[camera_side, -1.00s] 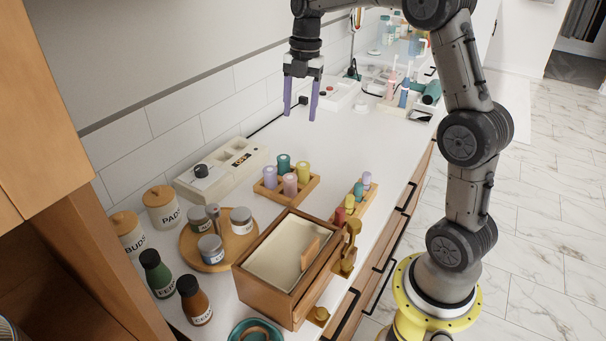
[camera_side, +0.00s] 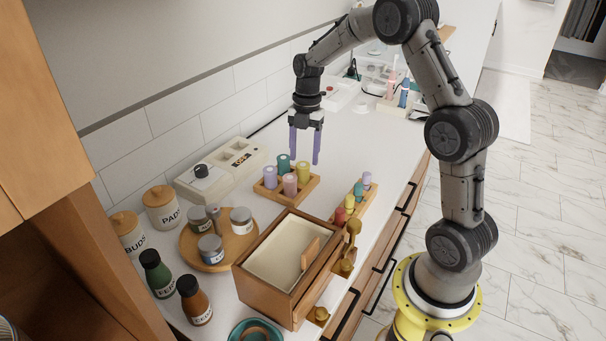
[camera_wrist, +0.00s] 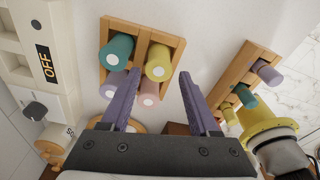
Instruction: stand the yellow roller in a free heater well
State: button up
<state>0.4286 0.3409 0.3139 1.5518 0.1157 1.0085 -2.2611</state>
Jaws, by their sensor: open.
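Two yellow rollers show. The larger yellow roller (camera_side: 303,172) stands at the right of a square wooden tray (camera_side: 279,200) with teal, pink and lavender rollers; it also shows in the wrist view (camera_wrist: 160,56). A smaller yellow one (camera_side: 349,201) sits in a narrow wooden rack (camera_side: 367,203) between teal and red ones. A cream unit (camera_side: 222,176) with a black knob and recesses stands by the wall; the wrist view shows "OFF" on it. I cannot tell whether its recesses are the heater wells. My gripper (camera_side: 304,160) is open and empty, purple fingers pointing down above the square tray.
A wooden box (camera_side: 268,283) stands in front of the tray, beside a round wooden board (camera_side: 210,262) with jars. Canisters and dark bottles (camera_side: 194,300) stand at the left. The counter behind the tray (camera_side: 355,140) is clear. Cabinet handles line the front edge.

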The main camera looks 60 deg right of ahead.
aim_at(303, 164)
jog(key=f, duration=0.4)
jog(key=shift+a, duration=0.25)
grip_shut()
